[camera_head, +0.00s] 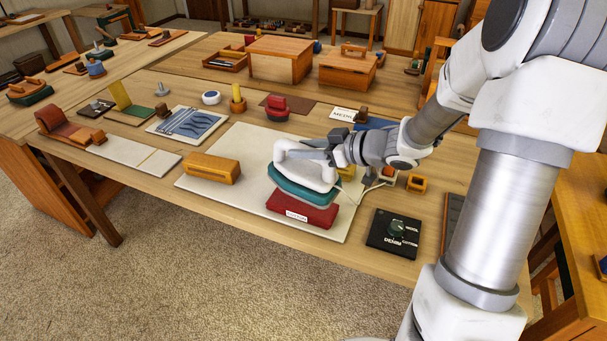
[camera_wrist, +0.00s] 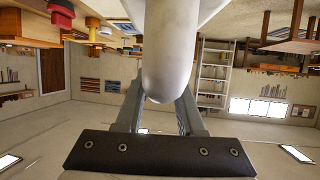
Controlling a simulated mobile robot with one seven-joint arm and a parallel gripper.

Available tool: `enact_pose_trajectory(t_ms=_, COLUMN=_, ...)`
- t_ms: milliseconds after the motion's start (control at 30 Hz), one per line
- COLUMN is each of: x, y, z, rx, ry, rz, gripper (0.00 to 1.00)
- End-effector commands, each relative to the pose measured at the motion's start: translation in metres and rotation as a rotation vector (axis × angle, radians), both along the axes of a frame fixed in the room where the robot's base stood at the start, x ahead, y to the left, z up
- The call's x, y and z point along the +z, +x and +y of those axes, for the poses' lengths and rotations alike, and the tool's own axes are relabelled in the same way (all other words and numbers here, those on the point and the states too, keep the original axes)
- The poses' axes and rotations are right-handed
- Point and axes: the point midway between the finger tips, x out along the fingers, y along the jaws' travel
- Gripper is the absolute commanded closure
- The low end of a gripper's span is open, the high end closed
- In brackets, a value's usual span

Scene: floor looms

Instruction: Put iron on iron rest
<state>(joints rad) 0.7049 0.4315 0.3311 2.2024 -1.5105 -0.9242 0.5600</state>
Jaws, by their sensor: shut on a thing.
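A wooden block (camera_head: 212,167) lies on the pale board (camera_head: 240,197), left of the iron. A black dial panel (camera_head: 394,233) lies to its right, near the front edge. A small wooden piece (camera_head: 417,183) stands behind the panel. Wooden boxes (camera_head: 281,60) stand farther back.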

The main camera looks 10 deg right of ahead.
Motion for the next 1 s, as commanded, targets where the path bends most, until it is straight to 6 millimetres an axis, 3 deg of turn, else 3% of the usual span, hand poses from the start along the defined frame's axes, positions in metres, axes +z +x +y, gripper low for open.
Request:
enact_pose_trajectory(t_ms=267, x=0.008, y=0.005, z=0.008, rx=-0.064, ry=0.001, rz=-0.005, gripper=1.00)
enact_pose_trajectory(t_ms=500, x=0.014, y=0.007, z=0.013, rx=-0.249, ry=0.000, rz=-0.004, gripper=1.00)
enact_pose_trajectory(t_ms=1000, x=0.005, y=-0.008, z=0.006, rx=-0.478, ry=0.000, rz=-0.005, gripper=1.00)
